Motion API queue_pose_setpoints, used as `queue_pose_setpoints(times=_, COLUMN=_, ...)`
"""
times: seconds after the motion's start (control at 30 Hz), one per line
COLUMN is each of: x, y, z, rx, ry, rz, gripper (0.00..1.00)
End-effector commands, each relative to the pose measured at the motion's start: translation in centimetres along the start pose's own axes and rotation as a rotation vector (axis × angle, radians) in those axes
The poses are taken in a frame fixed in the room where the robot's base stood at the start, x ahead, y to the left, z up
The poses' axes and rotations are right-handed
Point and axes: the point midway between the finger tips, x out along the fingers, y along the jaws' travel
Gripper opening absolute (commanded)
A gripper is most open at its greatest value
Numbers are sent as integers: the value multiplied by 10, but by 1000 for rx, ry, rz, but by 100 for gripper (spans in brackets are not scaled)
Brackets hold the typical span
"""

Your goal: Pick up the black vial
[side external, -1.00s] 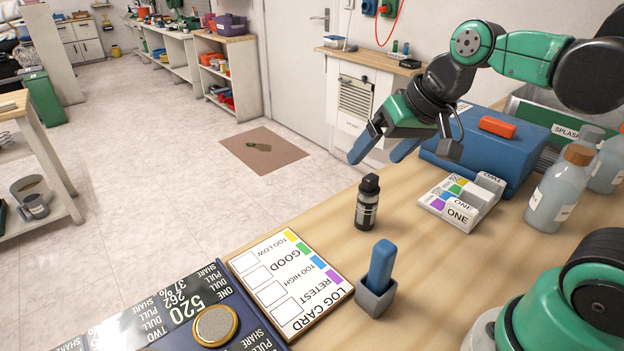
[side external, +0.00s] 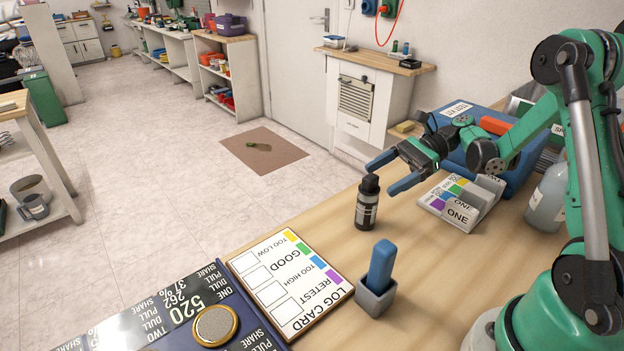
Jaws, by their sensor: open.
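The black vial (side external: 367,205) stands upright on the wooden table, with a dark cap and a label band around its body. My gripper (side external: 385,176) is open, its two blue fingers pointing left toward the vial at about cap height. One finger shows behind the cap and the other to its right and nearer the camera. The cap appears at or near the opening between the fingertips. I cannot tell whether a finger touches it. The gripper holds nothing.
A log card (side external: 292,283) and a grey holder with a blue block (side external: 380,267) are nearer the camera. A color-marked rack (side external: 462,203), a blue case (side external: 520,165) and a clear bottle (side external: 548,198) are to the right. Table around the vial is clear.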

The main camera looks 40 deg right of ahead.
Motion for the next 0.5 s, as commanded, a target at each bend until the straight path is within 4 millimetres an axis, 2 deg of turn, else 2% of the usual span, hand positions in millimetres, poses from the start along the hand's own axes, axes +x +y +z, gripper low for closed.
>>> queue_pose_setpoints(times=0.03, x=4, y=0, z=-10, rx=-1, ry=0, rz=0, gripper=83)
queue_pose_setpoints(times=0.17, x=11, y=0, z=-23, rx=-1, ry=1, rz=1, gripper=83)
queue_pose_setpoints(times=0.5, x=54, y=0, z=-25, rx=-3, ry=3, rz=4, gripper=83)
